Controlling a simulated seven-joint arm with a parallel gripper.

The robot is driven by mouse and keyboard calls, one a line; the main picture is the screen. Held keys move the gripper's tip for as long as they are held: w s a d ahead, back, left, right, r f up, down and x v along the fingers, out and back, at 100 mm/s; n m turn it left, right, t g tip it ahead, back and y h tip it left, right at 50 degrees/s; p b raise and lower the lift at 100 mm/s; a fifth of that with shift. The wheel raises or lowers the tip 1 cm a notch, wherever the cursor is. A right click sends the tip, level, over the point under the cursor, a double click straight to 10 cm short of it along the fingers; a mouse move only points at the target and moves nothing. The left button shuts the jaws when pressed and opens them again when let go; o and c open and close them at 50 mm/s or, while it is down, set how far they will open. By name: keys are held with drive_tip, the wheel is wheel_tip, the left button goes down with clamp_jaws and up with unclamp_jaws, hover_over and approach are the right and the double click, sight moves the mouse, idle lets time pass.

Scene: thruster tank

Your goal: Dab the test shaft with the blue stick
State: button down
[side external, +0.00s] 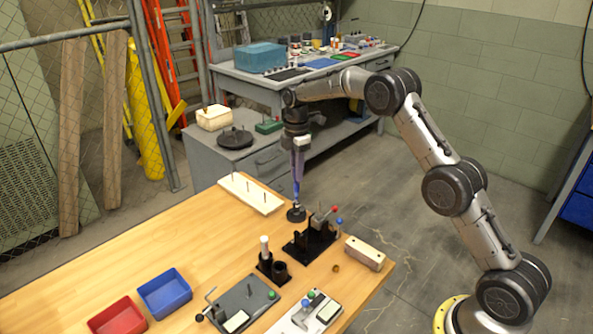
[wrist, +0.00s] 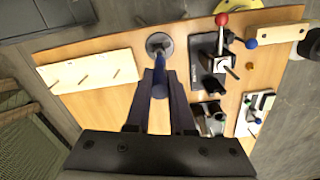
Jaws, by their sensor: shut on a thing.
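My gripper (side external: 297,165) points down over the far edge of the wooden table, with its fingers shut on the blue stick (side external: 297,188). In the wrist view the stick (wrist: 160,88) shows between the fingertips (wrist: 160,78). The stick is upright, directly above a round dark base (side external: 296,214), which also shows in the wrist view (wrist: 159,43). I cannot tell whether the stick's lower end touches this base. I cannot pick out the test shaft for certain. A black fixture (side external: 309,244) with a red ball and a blue ball stands just right of the base.
A pale board with upright pegs (side external: 251,194) lies left of the base. A white-topped stick (side external: 264,242) stands in a black holder nearer the front. A pale block (side external: 365,253) lies at right. Blue (side external: 165,293) and red (side external: 117,316) bins stand front left. The table's left part is clear.

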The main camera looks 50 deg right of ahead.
drive_tip(key=shift+r, duration=2.5)
